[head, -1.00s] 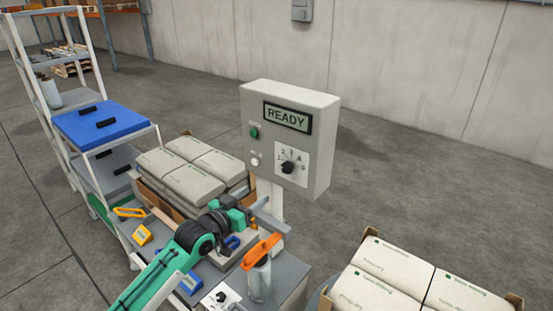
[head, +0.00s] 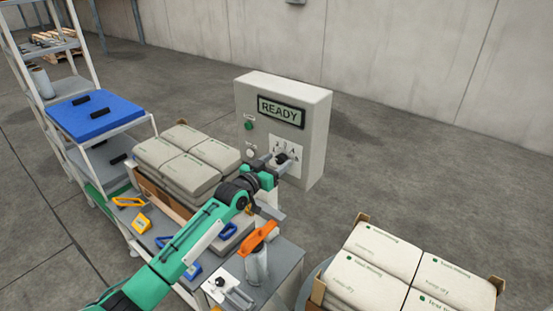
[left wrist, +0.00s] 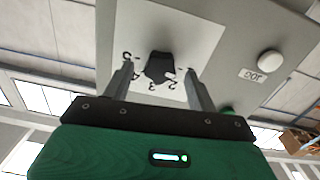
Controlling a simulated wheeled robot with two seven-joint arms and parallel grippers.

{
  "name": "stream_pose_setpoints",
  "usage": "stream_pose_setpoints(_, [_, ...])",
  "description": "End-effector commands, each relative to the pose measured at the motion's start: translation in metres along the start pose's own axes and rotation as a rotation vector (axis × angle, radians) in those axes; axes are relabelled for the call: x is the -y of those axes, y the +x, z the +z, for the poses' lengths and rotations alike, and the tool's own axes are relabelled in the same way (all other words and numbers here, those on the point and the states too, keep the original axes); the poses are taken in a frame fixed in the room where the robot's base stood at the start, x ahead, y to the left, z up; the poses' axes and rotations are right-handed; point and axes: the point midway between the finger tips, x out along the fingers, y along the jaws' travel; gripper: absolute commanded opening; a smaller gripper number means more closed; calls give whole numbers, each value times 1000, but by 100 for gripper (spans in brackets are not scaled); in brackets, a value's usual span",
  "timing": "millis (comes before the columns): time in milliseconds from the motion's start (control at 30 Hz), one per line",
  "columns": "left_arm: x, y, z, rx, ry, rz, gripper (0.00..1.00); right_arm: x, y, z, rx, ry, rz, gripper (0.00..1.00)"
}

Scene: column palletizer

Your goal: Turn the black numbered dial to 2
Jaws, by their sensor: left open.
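The black dial (head: 281,158) is on a white plate on the front of the grey control box (head: 318,140). In the left wrist view the dial (left wrist: 159,66) appears upside down, with numerals around it; a small white mark shows on its edge near the 1 and 2, but I cannot tell exactly which it points at. My left gripper (head: 277,164) is at the dial. In the left wrist view its open fingers (left wrist: 161,82) stand on either side of the dial, with gaps showing between them and it. My right gripper is not in view.
The box's screen (head: 281,111) reads READY. A green button (head: 248,126) and a white button (head: 250,153) are left of the dial. Stacked sacks (head: 185,160) lie below left, and more sacks (head: 385,250) lie at lower right.

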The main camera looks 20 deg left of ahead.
Motion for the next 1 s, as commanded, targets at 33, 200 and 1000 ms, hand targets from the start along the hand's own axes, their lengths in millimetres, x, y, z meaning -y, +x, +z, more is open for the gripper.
stream_pose_setpoints(33, [0,3,-1,1,0,-1,58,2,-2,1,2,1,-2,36])
stream_pose_setpoints(200, [0,8,0,-1,1,0,58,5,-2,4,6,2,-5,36])
stream_pose_setpoints(1000, [0,7,2,0,59,0,14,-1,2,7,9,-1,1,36])
